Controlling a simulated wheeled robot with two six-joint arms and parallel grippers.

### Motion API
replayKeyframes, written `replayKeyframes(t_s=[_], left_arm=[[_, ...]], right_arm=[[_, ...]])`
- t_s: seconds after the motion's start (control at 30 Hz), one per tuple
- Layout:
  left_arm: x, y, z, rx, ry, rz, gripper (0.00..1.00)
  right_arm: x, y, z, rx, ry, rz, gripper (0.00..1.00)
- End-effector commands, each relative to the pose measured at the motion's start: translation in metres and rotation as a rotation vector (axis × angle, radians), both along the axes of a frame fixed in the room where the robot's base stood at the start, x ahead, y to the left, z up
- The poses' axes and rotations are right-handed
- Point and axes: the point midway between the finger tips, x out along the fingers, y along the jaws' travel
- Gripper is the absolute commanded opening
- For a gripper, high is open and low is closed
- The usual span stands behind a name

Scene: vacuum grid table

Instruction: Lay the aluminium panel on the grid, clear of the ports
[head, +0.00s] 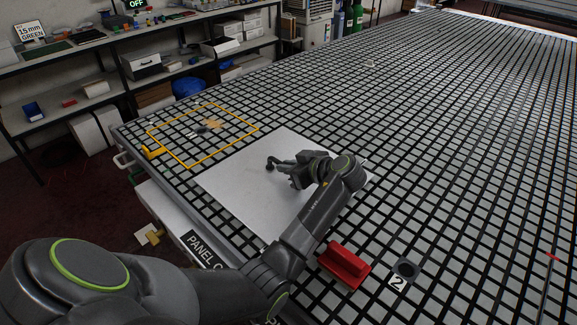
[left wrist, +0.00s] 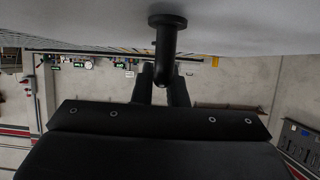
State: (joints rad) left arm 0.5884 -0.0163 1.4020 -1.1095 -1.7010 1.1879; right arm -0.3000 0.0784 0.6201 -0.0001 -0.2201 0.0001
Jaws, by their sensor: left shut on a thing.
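The aluminium panel (head: 235,185) is a pale flat sheet over the near-left part of the grid (head: 430,150). Its lower-right part is hidden by my arm. I cannot tell whether it lies flat on the grid or is slightly above it. My left gripper (head: 278,164) is shut on a black knob (head: 270,163) on the panel's face. In the left wrist view the knob (left wrist: 167,22) joins the panel (left wrist: 250,25), with the fingers (left wrist: 163,85) at its stem. A dark round port (head: 405,269) with a "2" tag sits right of the panel, apart from it. My right gripper is out of view.
A red block (head: 344,264) stands between my forearm and the port. A yellow outline (head: 182,165) lies left of the panel, with small items inside. A yellow piece (head: 153,152) is at the table's left edge. The grid right and beyond is mostly clear.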

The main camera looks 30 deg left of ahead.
Motion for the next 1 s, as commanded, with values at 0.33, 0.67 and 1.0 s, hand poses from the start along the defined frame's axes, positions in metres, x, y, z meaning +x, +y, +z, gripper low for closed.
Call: replayKeyframes(t_s=[0.33, 0.67, 1.0], left_arm=[[0.001, 0.000, -0.002, 0.003, -0.005, 0.000, 0.20], [0.000, 0.000, -0.004, 0.001, -0.002, 0.000, 0.38], [0.001, 0.000, 0.029, 0.000, -0.007, 0.000, 0.38]], right_arm=[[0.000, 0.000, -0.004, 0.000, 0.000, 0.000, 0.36], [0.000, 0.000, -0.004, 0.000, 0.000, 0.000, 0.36], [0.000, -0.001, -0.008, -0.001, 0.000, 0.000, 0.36]])
